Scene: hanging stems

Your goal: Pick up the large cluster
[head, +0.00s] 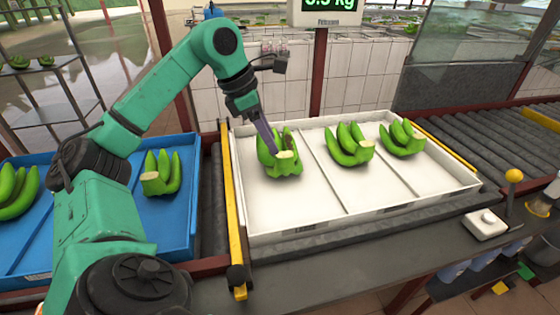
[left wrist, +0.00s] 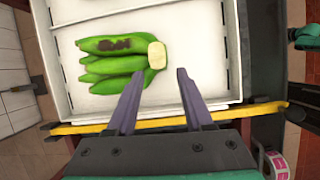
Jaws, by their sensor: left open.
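A large cluster of green bananas (head: 280,163) lies in the left compartment of the white tray (head: 290,232), its pale cut stem toward me. It looks the fullest of the clusters there. In the left wrist view the cluster (left wrist: 108,68) shows a dark brown patch on one banana. My left gripper (head: 274,148) is open and angled down at this cluster. In the left wrist view its two fingertips (left wrist: 156,88) sit on either side of the stem end; whether they touch it I cannot tell. My right gripper is not in view.
Two smaller clusters lie in the tray's middle (head: 350,148) and right (head: 402,138) compartments. A blue tray (head: 188,225) at left holds more bananas (head: 162,174). A yellow rail (head: 232,215) runs between the trays. A scale display (head: 327,8) hangs above. Rollers (head: 470,150) lie at right.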

